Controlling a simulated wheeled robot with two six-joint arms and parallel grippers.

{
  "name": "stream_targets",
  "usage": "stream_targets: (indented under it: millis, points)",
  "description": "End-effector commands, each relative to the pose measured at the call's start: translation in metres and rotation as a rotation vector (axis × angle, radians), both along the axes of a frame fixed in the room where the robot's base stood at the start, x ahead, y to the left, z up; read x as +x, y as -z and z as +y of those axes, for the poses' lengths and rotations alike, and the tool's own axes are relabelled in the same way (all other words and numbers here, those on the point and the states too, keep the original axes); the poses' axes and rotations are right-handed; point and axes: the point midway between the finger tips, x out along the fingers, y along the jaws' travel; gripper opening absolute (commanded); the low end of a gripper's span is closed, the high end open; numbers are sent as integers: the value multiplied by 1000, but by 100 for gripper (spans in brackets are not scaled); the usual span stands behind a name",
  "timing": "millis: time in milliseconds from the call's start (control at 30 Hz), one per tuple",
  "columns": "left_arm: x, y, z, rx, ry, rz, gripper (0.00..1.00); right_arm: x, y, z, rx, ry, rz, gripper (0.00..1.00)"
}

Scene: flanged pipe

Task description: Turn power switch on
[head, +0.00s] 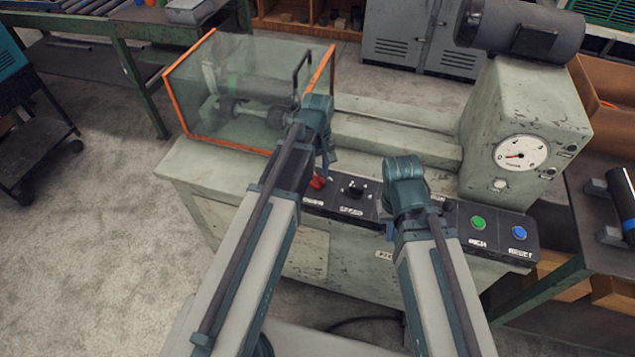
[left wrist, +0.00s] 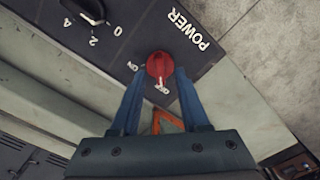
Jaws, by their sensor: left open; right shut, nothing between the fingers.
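The red POWER switch (head: 318,182) is a knob on the black control panel (head: 343,206) of the machine. In the left wrist view the red knob (left wrist: 160,65) sits between the tips of my left gripper (left wrist: 158,74), which is open with one finger on each side. I cannot tell whether the fingers touch it. White ON and OFF style marks lie beside the knob, and its exact setting is hard to read. In the head view my left gripper (head: 325,167) is just above the switch. My right gripper (head: 388,224) is shut and empty by the panel, partly hidden by its wrist.
A black dial (head: 353,188) is right of the switch. Green (head: 478,223) and blue (head: 519,233) buttons are farther right. A clear guard (head: 245,90) with orange edges stands behind on the left. A gauge (head: 521,153) is on the machine's right housing.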

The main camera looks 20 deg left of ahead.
Motion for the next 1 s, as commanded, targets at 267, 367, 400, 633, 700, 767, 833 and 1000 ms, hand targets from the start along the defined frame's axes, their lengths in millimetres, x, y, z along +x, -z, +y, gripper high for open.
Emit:
stream_targets:
  millis: [267,367,400,633,700,767,833,1000]
  points:
    - [0,19,0,0,0,0,45,0,19,0,0,0,0,0]
    - [0,18,0,0,0,0,45,0,18,0,0,0,0,0]
    - [0,18,0,0,0,0,45,0,18,0,0,0,0,0]
    - [0,18,0,0,0,0,16,0,18,0,0,0,0,0]
    - [0,18,0,0,0,0,4,0,18,0,0,0,0,0]
    - [0,18,0,0,0,0,0,0,18,0,0,0,0,0]
    - [0,18,0,0,0,0,0,0,18,0,0,0,0,0]
    - [0,18,0,0,0,0,0,0,18,0,0,0,0,0]
